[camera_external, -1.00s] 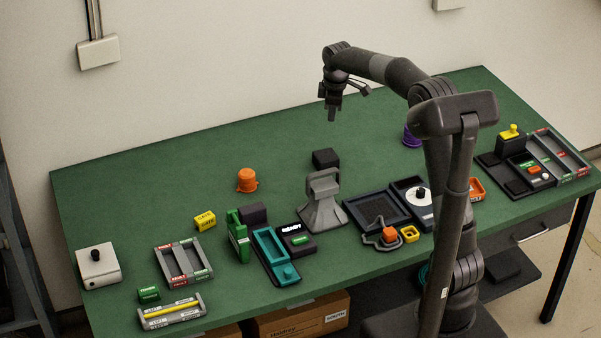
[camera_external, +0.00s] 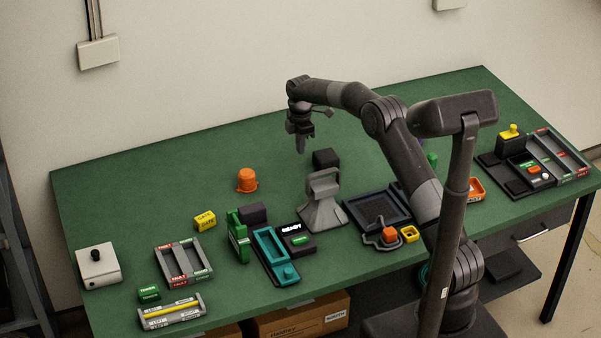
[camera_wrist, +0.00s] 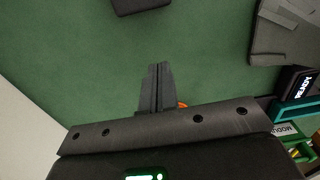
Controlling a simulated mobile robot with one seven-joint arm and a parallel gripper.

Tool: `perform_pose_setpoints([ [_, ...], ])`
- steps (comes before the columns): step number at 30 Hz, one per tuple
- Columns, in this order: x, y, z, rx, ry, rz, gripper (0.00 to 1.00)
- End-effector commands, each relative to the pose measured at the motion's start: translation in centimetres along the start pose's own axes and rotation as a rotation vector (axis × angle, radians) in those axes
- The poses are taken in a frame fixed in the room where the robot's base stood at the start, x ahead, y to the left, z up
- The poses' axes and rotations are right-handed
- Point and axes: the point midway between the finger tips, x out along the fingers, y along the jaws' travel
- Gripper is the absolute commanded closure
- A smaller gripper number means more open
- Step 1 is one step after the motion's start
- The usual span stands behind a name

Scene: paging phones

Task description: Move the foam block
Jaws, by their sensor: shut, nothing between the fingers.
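Two plain dark blocks could be the foam block, and I cannot tell which. One dark block (camera_external: 326,158) sits behind the grey stand; a dark block also shows at the top edge of the wrist view (camera_wrist: 140,4). The other dark block (camera_external: 253,213) lies beside the green upright piece, left of the stand. My gripper (camera_external: 300,148) points down above the table, to the left of the block behind the stand and apart from it. In the wrist view its fingers (camera_wrist: 157,88) are together with nothing between them.
The grey stand (camera_external: 323,205) rises in front of the block behind it. An orange cup (camera_external: 247,180) stands left of my gripper. The table's back left is clear.

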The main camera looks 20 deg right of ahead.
Motion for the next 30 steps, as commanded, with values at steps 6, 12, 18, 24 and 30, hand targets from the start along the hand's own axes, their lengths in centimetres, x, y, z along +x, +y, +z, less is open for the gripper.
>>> perform_pose_setpoints([
  [6, 4.9, -0.1, 0.0, 0.000, -0.002, -0.004, 1.00],
  [12, 7.7, 0.0, 1.1, 0.005, -0.001, 0.000, 1.00],
  [18, 7.6, 0.0, 3.4, 0.002, -0.001, 0.000, 1.00],
  [24, 7.6, -0.1, 4.1, 0.002, -0.001, 0.000, 1.00],
  [30, 7.6, -0.1, 4.0, 0.002, -0.001, 0.000, 1.00],
])
